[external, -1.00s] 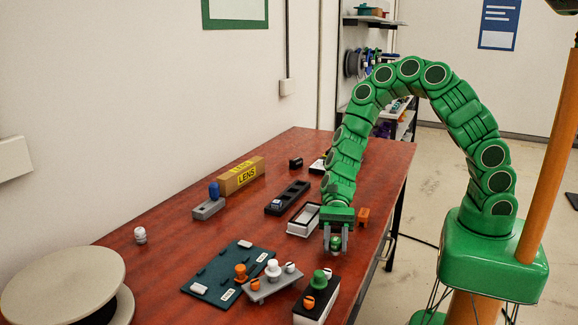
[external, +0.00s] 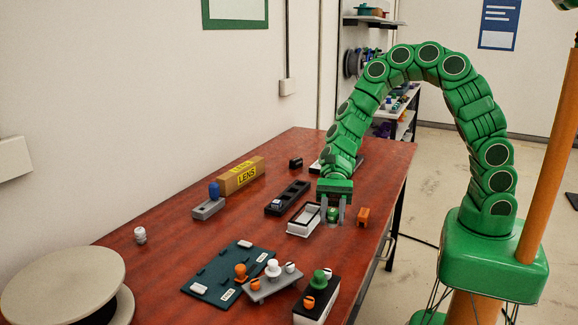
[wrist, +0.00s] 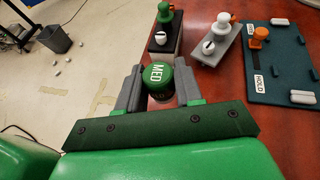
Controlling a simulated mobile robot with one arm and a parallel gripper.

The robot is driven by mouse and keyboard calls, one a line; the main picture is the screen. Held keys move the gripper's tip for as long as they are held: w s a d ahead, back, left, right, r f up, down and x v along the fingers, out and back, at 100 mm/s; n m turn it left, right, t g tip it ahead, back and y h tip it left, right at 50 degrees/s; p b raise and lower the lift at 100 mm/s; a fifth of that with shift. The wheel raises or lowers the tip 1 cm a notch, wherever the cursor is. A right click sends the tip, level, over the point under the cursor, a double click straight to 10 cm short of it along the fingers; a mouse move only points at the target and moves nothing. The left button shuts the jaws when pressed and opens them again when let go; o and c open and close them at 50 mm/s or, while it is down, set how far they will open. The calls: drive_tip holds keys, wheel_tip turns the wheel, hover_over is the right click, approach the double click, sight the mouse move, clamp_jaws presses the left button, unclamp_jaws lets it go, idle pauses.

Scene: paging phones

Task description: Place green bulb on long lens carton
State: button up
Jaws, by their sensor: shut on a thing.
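The green bulb (wrist: 157,76), with a round top marked MED, is between the fingers of my gripper (wrist: 156,88) in the wrist view. My gripper is shut on it. In the external view my gripper (external: 333,211) holds the bulb (external: 333,213) near the table's right edge, just right of a white-rimmed tray; its exact height is hard to tell.
A grey block with a blue knob (external: 214,190) stands before the carton. A black slotted tray (external: 287,198) and the white-rimmed tray (external: 304,220) lie between gripper and carton. Boxes with knobs and a dark green board (external: 214,288) are in front.

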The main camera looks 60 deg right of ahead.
drive_tip(key=w+d+r+m+t, duration=0.3)
drive_tip(key=w+d, duration=0.7)
drive_tip(key=w, duration=0.1)
drive_tip(key=w+d+r+m+t+h, duration=0.1)
drive_tip(key=w+d+r+m+t, duration=0.25)
drive_tip(key=w+d, duration=0.7)
drive_tip(key=w+d+r+m+t, duration=0.3)
drive_tip(key=w+d+t, duration=0.1)
drive_tip(key=w+d, duration=0.7)
hover_over(242, 167)
drive_tip(key=s, duration=0.5)
drive_tip(key=f, duration=0.3)
drive_tip(key=shift+w+d+f, duration=0.1)
drive_tip(key=shift+d+f, duration=0.1)
drive_tip(key=shift+d, duration=0.1)
drive_tip(key=shift+w+a+f, duration=0.1)
drive_tip(key=shift+w+f, duration=1.1)
drive_tip(key=shift+f, duration=0.25)
drive_tip(key=shift+w+f, duration=1.2)
drive_tip(key=shift+f, duration=0.25)
drive_tip(key=shift+w+f, duration=0.1)
drive_tip(key=shift+f, duration=1.45)
drive_tip(key=shift+f, duration=0.15)
drive_tip(key=o, duration=1)
